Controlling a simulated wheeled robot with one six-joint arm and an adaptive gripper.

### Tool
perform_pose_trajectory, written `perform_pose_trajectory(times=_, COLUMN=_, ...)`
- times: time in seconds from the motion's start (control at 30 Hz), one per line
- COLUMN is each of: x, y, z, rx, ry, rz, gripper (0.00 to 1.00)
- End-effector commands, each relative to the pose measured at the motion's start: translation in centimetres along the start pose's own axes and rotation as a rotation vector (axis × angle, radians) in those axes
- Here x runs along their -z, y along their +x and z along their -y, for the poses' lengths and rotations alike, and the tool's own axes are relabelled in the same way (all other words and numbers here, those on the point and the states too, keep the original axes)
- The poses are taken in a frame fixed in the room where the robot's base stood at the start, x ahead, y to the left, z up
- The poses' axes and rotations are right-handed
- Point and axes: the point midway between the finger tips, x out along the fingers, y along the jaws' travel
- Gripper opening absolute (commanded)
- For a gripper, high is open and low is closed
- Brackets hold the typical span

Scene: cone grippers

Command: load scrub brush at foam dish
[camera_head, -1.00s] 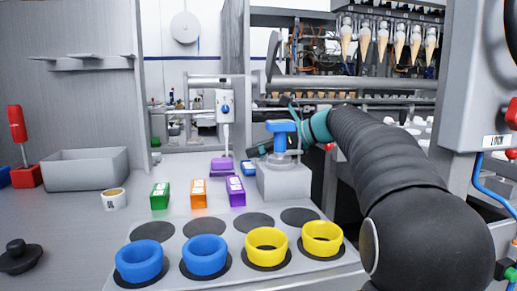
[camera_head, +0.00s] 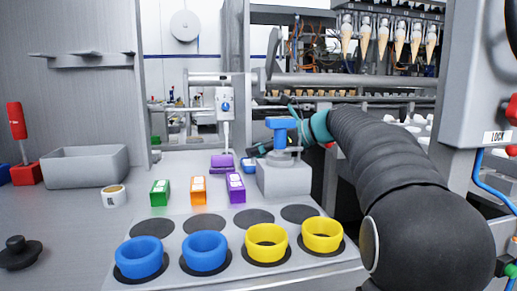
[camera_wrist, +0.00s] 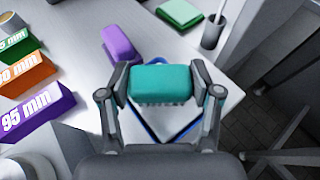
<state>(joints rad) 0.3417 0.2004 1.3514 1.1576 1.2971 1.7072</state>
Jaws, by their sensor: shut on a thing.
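The scrub brush (camera_wrist: 161,83) is a teal block with bristles on its underside. My gripper (camera_wrist: 161,90) is shut on it, one finger at each end, in the wrist view. Below the brush lies a pale square dish with a blue edge (camera_wrist: 191,131), which looks like the foam dish. The brush covers part of it, and I cannot tell whether the bristles touch it. In the head view, a blue piece (camera_head: 248,166) shows beside the grey block. My gripper is mostly hidden there behind the blue-topped fixture (camera_head: 281,134).
A purple piece (camera_wrist: 121,44) lies left of the brush, a green pad (camera_wrist: 180,11) beyond it. Green, orange and purple labelled blocks (camera_head: 198,191) stand at the left. Blue and yellow rings (camera_head: 266,242) sit on the front plate. A grey bin (camera_head: 85,167) stands further left.

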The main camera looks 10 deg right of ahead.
Motion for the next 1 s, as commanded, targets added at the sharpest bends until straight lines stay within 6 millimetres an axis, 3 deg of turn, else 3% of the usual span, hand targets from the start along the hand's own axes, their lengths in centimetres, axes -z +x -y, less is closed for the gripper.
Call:
perform_pose_trajectory(times=0.27, x=-0.1, y=-0.1, z=0.0, rx=-0.001, ry=0.001, rz=-0.002, gripper=0.29)
perform_pose_trajectory(times=1.0, x=-4.3, y=-1.8, z=0.0, rx=0.000, ry=0.000, rz=0.000, gripper=0.29)
